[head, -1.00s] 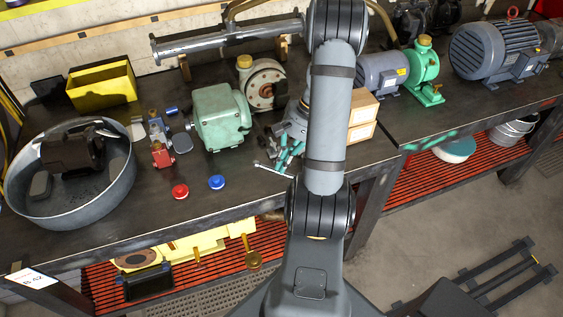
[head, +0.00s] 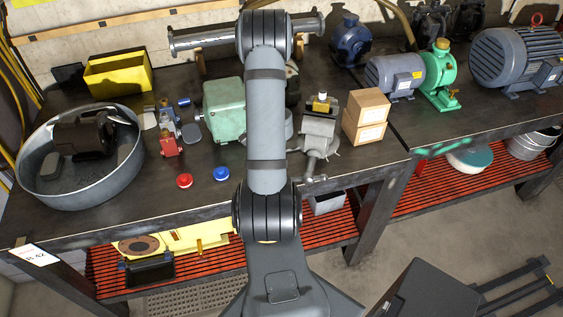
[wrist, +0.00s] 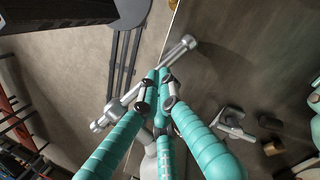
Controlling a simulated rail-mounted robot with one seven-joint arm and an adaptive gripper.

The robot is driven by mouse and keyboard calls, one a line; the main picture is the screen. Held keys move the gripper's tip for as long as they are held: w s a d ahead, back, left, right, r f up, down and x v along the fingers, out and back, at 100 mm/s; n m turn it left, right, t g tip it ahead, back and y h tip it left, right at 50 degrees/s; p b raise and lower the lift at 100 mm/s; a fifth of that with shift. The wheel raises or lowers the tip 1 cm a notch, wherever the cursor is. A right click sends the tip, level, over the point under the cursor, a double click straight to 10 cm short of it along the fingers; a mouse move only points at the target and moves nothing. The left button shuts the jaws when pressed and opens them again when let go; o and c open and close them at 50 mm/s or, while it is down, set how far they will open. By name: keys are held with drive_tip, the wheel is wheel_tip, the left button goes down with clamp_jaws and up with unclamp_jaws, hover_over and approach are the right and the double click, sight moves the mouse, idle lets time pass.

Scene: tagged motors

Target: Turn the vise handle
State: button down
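The grey vise (head: 318,132) stands at the front edge of the bench, just right of my arm in the head view, with its handle (head: 314,178) low at its front, partly behind my arm. In the wrist view a metal bar with knobbed ends, apparently the vise handle (wrist: 182,49), runs diagonally across the bench edge. The teal fingers of my gripper (wrist: 158,76) converge at the bar's middle, with the tips close together. Whether they grip the bar or only lie over it is unclear. In the head view my gripper is hidden behind my arm.
Cardboard boxes (head: 367,117) stand right of the vise, and a green motor housing (head: 224,108) is left of my arm. Red (head: 185,181) and blue (head: 221,174) caps lie near the front edge. A round metal pan (head: 128,180) fills the bench's left.

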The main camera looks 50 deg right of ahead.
drive_tip(key=shift+w+a+f+g+b, duration=0.2)
drive_tip(key=shift+f+g+b, duration=0.15)
drive_tip(key=shift+f, duration=0.3)
drive_tip(key=shift+s+a+f+g+h+b, duration=0.25)
drive_tip(key=shift+f+g+h+b, duration=0.2)
drive_tip(key=shift+g, duration=0.2)
drive_tip(key=shift+s+a+f+b, duration=0.2)
drive_tip(key=shift+s+b, duration=0.2)
drive_tip(key=shift+b, duration=0.15)
drive_tip(key=shift+f, duration=0.1)
drive_tip(key=w+r+p, duration=0.1)
drive_tip(key=r, duration=0.1)
drive_tip(key=w+d+r+p, duration=0.1)
drive_tip(key=r+p, duration=0.2)
drive_tip(key=shift+w+d+r, duration=0.3)
drive_tip(key=shift+w+d, duration=0.1)
drive_tip(key=v, duration=1)
drive_tip(key=shift+w+a+b, duration=0.35)
drive_tip(key=shift+w+a, duration=0.05)
